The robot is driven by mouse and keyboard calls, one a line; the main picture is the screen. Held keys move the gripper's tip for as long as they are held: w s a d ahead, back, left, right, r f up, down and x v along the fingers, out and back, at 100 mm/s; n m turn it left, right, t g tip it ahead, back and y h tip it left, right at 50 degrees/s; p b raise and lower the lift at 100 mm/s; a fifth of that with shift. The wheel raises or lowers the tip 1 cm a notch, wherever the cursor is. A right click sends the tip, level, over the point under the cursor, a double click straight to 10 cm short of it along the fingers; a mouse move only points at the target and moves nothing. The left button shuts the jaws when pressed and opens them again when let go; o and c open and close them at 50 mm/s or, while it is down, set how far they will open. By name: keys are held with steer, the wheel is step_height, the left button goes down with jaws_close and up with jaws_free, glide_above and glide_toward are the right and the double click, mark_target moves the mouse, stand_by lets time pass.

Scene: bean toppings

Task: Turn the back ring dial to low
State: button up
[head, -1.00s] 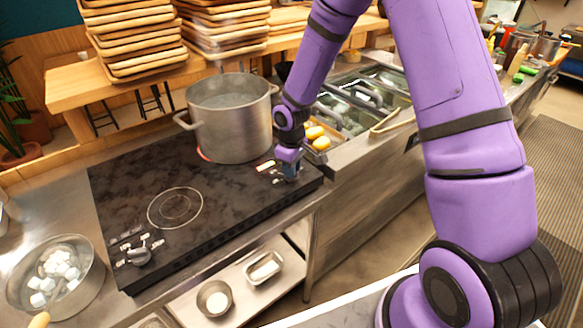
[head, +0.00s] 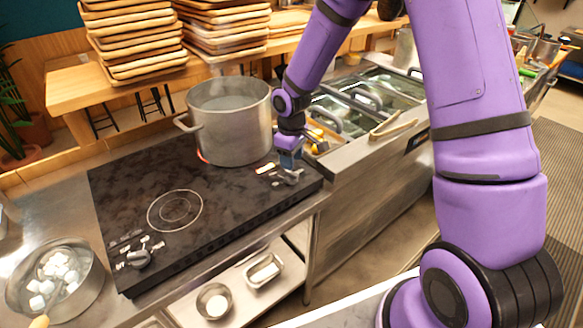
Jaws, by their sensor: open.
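A black cooktop (head: 120,190) carries two dials. The back ring's dial (head: 289,178) is at the cooktop's right end, with a lit orange-white marking (head: 266,168) beside it. The other dial (head: 139,259) is at the front left corner. My gripper (head: 287,163) is open and points down just above the back dial; whether it touches the dial is too small to tell. A large steel pot (head: 232,125) stands on the back ring, whose red glow shows at the pot's lower left edge. The front ring (head: 175,210) is bare and dark.
A steel bowl of white cubes (head: 88,290) stands at the lower left. Stacked wooden trays (head: 130,40) sit on the shelf behind. Sunken food bins (head: 375,95) lie right of the cooktop. The pot stands close to my gripper's left.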

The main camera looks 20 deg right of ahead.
step_height(320, 180, up, 6)
stand_by(0.4)
steer(key=s+d+r+m+t+h, duration=0.1)
steer(key=s+d+r+m, duration=0.1)
steer(key=s+r, duration=0.55)
steer(key=s+d+r+m+t, duration=0.15)
steer(key=s+r, duration=0.25)
steer(key=r, duration=0.6)
steer(key=s+d+r+m+t, duration=0.1)
steer(key=s+r, duration=0.3)
steer(key=s, duration=0.5)
steer(key=s+d+r+m+t+y, duration=0.1)
steer(key=s+d+r+m, duration=0.1)
steer(key=s, duration=0.7)
steer(key=shift+d+r+m+t, duration=0.35)
steer(key=shift+r+m, duration=0.5)
steer(key=shift+r, duration=0.25)
